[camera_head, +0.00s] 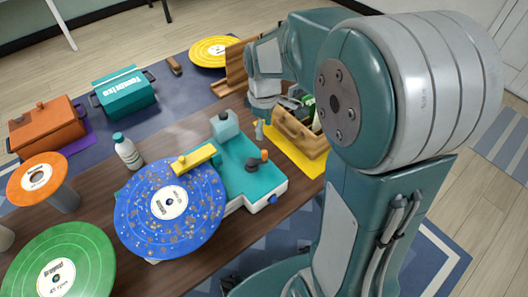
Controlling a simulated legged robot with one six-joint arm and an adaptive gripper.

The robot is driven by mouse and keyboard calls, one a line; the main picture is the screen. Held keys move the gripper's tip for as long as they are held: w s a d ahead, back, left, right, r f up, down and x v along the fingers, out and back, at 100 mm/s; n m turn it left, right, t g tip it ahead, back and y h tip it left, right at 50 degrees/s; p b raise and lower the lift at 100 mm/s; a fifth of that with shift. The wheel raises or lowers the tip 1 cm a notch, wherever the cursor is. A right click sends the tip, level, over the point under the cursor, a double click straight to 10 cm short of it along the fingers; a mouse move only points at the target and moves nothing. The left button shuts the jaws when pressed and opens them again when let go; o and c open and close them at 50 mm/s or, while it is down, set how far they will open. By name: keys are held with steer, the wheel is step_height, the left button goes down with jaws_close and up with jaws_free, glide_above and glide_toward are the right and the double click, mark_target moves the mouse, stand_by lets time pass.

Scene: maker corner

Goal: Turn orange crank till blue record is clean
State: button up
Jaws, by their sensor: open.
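The blue record (140,210) lies flat on a teal machine (238,178) at the front of the wooden table. Brown and grey specks cover much of its blue face around a white label. A yellow arm (194,159) reaches over the record's back edge. A small crank with an orange end (264,154) and a dark part sits on top of the machine, right of the record. My gripper (261,128) is open, small in view, above and behind the crank and apart from it. My own arm partly hides the gripper's surroundings.
A wooden tool caddy (296,136) on a yellow mat stands close right of my gripper. A white bottle (127,152) stands behind the record. A green record (85,262), an orange record (38,177), an orange pot (45,130) and a teal box (125,93) are to the left.

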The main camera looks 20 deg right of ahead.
mark_target(264, 151)
steer(key=n, duration=0.4)
steer(key=shift+f+n, duration=0.15)
steer(key=shift+n, duration=0.15)
step_height(264, 151, down, 11)
steer(key=shift+r, duration=0.1)
steer(key=shift+c, duration=0.3)
jaws_close()
